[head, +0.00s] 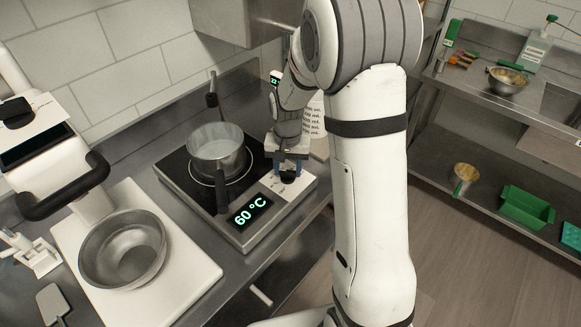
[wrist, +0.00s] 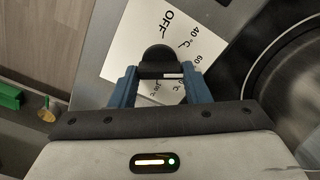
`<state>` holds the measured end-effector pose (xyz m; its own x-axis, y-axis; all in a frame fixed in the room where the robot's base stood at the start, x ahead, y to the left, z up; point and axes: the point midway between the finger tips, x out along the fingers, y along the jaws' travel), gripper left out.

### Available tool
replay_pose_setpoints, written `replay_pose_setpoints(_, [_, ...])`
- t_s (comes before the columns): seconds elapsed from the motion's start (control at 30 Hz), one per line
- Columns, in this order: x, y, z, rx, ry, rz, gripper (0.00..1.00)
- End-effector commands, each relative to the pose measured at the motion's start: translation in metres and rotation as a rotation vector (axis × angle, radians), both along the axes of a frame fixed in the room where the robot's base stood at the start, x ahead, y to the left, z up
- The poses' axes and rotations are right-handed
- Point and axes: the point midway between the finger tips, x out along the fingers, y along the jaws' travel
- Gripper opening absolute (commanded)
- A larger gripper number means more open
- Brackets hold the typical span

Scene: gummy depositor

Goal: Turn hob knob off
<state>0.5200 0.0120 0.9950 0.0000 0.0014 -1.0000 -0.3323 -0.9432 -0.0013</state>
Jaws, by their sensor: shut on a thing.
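The hob (head: 173,178) is a black cooktop on the steel counter, with a display reading 60 °C. Its black knob (wrist: 158,60) sits on a white dial label (wrist: 133,38) marked OFF, 40 °C and further temperatures in the wrist view. My gripper (wrist: 160,75) reaches down over the knob, with its blue fingers on either side, shut on it. In the head view my gripper (head: 288,168) is at the hob's right front, where the knob (head: 287,178) shows dark below the fingers. Part of the dial is hidden by the fingers.
A steel pot (head: 217,158) with its handle toward the front stands on the hob, left of my gripper. A metal bowl (head: 122,250) sits on a white machine base (head: 190,290) at left. A steel shelf (head: 440,170) with a green bin (head: 525,208) is at right.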

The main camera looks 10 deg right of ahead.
Motion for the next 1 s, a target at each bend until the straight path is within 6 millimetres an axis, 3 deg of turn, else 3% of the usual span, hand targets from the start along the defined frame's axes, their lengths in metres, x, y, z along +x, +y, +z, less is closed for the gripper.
replay_pose_setpoints(1.0, [-0.0036,0.001,-0.0035,0.003,0.011,0.432,0.2])
